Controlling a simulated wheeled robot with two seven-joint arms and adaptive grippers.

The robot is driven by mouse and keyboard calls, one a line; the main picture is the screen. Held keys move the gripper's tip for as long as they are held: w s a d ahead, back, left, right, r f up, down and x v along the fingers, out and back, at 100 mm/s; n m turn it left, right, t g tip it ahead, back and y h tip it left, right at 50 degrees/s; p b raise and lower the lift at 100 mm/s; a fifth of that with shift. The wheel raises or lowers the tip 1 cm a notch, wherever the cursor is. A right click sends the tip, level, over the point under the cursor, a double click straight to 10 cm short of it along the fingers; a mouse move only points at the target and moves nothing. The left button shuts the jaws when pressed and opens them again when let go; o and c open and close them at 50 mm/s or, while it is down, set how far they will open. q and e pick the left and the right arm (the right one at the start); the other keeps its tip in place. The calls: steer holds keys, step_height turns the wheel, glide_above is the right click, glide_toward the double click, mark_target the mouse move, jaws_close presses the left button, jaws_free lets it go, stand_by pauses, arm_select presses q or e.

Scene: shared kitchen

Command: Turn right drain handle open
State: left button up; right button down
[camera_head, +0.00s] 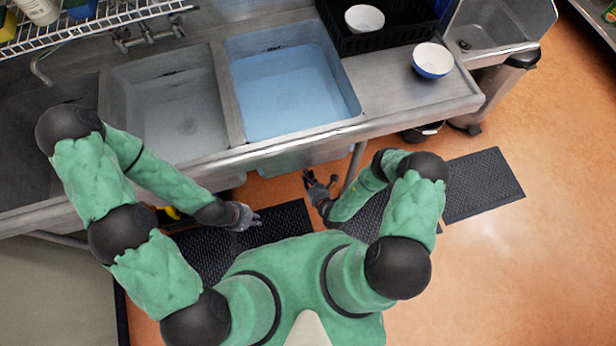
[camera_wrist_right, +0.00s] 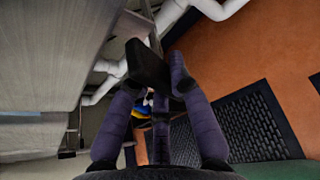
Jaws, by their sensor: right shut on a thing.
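My right gripper (camera_head: 319,186) is below the front edge of the sink counter, under the water-filled basin (camera_head: 285,85). In the right wrist view its purple fingers (camera_wrist_right: 152,85) are shut around a dark, block-like handle (camera_wrist_right: 147,62), which looks like the right drain handle. The handle's link to the drain is mostly hidden by the fingers. In the head view the handle is too small to make out. My left gripper (camera_head: 246,217) is in front of the counter, left of the right one, apparently empty. Its finger opening is too small to tell.
An empty-looking basin (camera_head: 172,108) is left of the water-filled one. White pipes (camera_wrist_right: 190,12) run under the sink. Black mats (camera_head: 482,184) lie on the orange floor.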

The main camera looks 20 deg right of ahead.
stand_by(0.4)
steer(key=c, duration=1.1)
jaws_free()
steer(key=shift+c, duration=0.2)
steer(key=shift+s, duration=0.1)
steer(key=v, duration=1.1)
steer(key=shift+s+r, duration=0.2)
steer(key=shift+s, duration=0.15)
